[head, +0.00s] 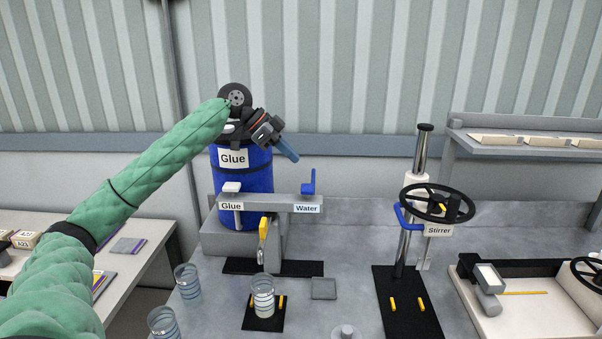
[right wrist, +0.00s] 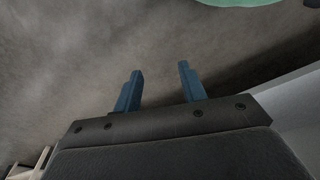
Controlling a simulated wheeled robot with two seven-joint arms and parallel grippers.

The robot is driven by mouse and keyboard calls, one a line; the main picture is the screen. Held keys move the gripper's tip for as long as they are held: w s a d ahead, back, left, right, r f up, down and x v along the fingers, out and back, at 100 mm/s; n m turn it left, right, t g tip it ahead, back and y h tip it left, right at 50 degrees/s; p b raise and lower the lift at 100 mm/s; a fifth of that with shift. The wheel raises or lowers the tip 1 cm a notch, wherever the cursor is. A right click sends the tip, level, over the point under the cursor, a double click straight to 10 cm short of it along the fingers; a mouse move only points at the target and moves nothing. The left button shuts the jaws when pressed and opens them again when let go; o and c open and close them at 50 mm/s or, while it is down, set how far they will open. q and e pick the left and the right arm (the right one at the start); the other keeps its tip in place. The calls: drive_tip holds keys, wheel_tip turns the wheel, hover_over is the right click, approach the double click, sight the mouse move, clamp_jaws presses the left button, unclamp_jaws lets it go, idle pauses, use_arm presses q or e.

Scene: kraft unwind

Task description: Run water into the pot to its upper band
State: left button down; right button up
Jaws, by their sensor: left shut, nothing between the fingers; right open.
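A clear banded pot (head: 262,298) stands upright on a black pad between yellow pegs, below the tap spout (head: 261,254). Its inside is too small to read a level, and no stream shows. The blue water lever (head: 309,184) stands up at the right end of the grey tap bar, above the "Water" label (head: 307,209). My right gripper (right wrist: 160,68) is open and empty in the right wrist view.
A white glue lever (head: 231,187) is at the bar's left, and a yellow handle (head: 263,228) hangs below the bar. Two more banded pots (head: 187,283) stand at left. The stirrer with its black wheel (head: 437,204) stands right.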

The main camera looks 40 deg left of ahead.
sight(311, 187)
use_arm(q)
drive_tip(key=f, duration=0.1)
drive_tip(key=w+d+f+p, duration=0.1)
drive_tip(key=f, duration=0.1)
drive_tip(key=d+f+p, duration=0.1)
drive_tip(key=f, duration=0.1)
drive_tip(key=shift+w+d, duration=0.2)
drive_tip(key=shift+f+p, duration=0.55)
drive_tip(key=shift+f, duration=0.4)
use_arm(e)
drive_tip(key=s+d+f, duration=0.2)
drive_tip(key=s+f, duration=0.1)
drive_tip(key=f, duration=0.4)
drive_tip(key=shift+d, duration=0.4)
